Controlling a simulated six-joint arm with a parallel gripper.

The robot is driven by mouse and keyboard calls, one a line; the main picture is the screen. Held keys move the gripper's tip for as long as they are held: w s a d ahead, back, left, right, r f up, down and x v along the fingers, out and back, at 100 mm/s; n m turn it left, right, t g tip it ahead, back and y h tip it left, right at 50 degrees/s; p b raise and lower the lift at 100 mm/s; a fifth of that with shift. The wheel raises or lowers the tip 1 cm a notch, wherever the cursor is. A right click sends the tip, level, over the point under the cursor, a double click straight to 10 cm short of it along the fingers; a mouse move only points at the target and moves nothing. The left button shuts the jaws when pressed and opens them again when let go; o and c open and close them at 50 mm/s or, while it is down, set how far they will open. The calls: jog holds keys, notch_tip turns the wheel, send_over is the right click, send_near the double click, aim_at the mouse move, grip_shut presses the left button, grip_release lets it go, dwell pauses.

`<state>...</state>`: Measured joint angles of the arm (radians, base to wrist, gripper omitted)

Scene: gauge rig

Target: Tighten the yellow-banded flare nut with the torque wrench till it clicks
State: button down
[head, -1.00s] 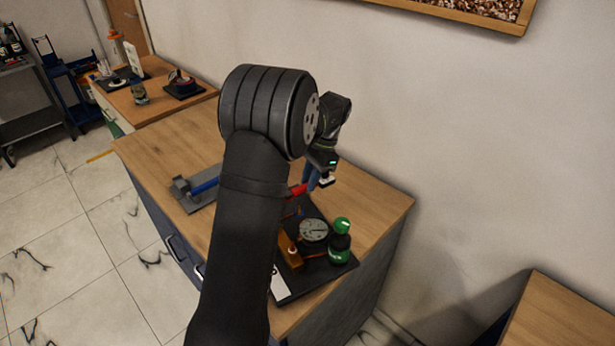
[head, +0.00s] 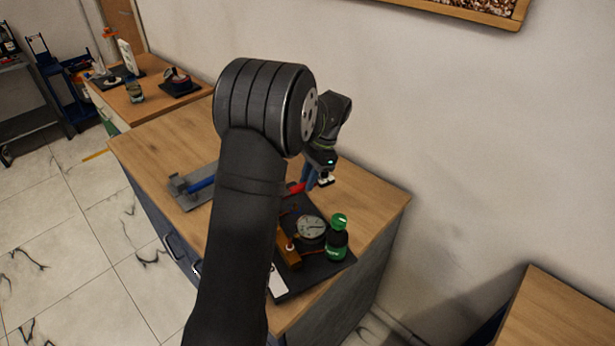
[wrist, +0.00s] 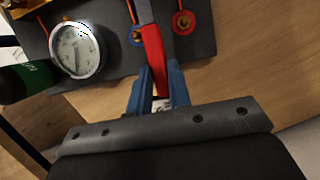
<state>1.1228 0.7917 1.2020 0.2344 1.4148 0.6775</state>
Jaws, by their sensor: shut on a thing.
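My gripper (wrist: 158,92) has its blue fingers closed on a red handle (wrist: 153,55). A grey shaft (wrist: 143,10) runs from the handle out of the top of the wrist view; this looks like the torque wrench, but its head is not visible there. In the head view my gripper (head: 318,180) is over the dark tray (head: 327,268), with the red handle (head: 296,188) reaching left behind my arm. A round gauge (wrist: 76,50) and a brass-coloured block (head: 289,250) are on the tray. I cannot make out the yellow-banded flare nut.
A green-capped bottle (head: 337,240) stands beside the gauge. Blue-ringed (wrist: 137,35) and red-ringed (wrist: 183,22) fittings lie near the handle. A grey fixture with a blue bar (head: 201,186) is left of my arm. Bare wood (head: 375,200) lies to the right.

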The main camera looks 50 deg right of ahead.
jog(key=shift+s+a+m, duration=0.15)
jog(key=shift+s+m, duration=0.35)
jog(key=shift+s, duration=0.15)
dwell(0.5)
jog(key=shift+w+d+n, duration=0.15)
jog(key=shift+w+n, duration=0.3)
jog(key=shift+w, duration=0.1)
jog(key=shift+w+d+n, duration=0.15)
jog(key=shift+w+n, duration=0.3)
jog(key=shift+w, duration=0.1)
dwell(0.4)
jog(key=shift+d, duration=0.1)
jog(key=shift+s+d, duration=0.2)
jog(key=shift+d, duration=0.6)
jog(key=shift+s+d, duration=0.2)
jog(key=shift+d, duration=0.55)
jog(key=shift+s+d, duration=0.2)
jog(key=shift+d, duration=0.6)
jog(key=shift+r, duration=0.1)
jog(key=shift+r, duration=2.2)
